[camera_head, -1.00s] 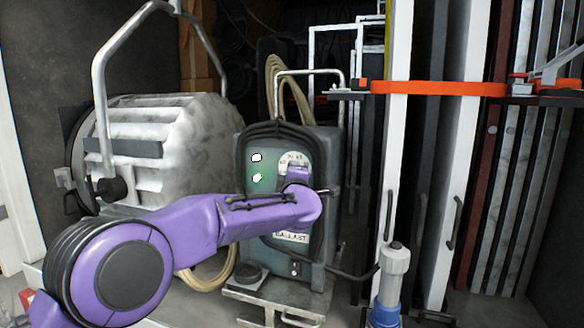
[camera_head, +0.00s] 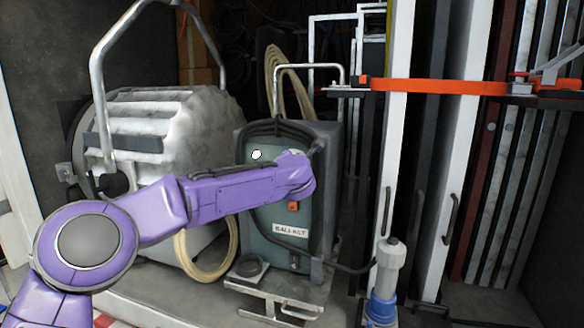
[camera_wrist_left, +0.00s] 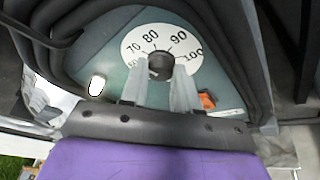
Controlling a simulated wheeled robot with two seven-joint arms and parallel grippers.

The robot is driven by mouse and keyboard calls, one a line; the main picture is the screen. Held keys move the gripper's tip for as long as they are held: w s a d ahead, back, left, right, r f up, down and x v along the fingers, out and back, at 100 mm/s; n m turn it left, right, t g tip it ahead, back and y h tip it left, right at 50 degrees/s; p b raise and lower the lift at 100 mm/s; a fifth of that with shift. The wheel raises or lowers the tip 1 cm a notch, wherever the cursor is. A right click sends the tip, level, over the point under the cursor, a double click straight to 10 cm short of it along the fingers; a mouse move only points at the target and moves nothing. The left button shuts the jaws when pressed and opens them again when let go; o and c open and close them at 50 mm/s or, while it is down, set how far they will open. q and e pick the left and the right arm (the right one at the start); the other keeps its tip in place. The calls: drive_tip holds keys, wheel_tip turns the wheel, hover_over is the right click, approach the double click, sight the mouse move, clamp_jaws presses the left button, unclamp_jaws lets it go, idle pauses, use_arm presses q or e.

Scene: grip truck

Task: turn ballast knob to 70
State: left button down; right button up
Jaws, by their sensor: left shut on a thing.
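The ballast (camera_head: 265,222) is a grey-green box with a "BALLAST" label, standing upright in the middle of the head view. Its dark round knob (camera_wrist_left: 160,66) sits at the centre of a white dial (camera_wrist_left: 134,42) marked 70, 80, 90 and 100 in the left wrist view. My left gripper (camera_wrist_left: 161,74) is shut on the knob, one finger on each side. The knob's pointer is too small to read. In the head view my purple left arm covers the dial and knob. My right gripper is not in view.
An orange switch (camera_head: 293,206) and a white light (camera_head: 256,155) are on the ballast front. Black cables loop around its face. A large lamp (camera_head: 165,125) stands on the left. A blue-and-white plug (camera_head: 384,285) and white uprights are on the right.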

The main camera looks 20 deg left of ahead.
use_arm(q)
drive_tip(key=shift+n, duration=0.5)
drive_tip(key=shift+r+g+h, duration=0.1)
drive_tip(key=shift+g+h, duration=0.2)
drive_tip(key=shift+h, duration=0.1)
drive_tip(key=c, duration=0.8)
unclamp_jaws()
drive_tip(key=b+v, duration=0.5)
drive_tip(key=v, duration=0.5)
drive_tip(key=shift+s, duration=0.2)
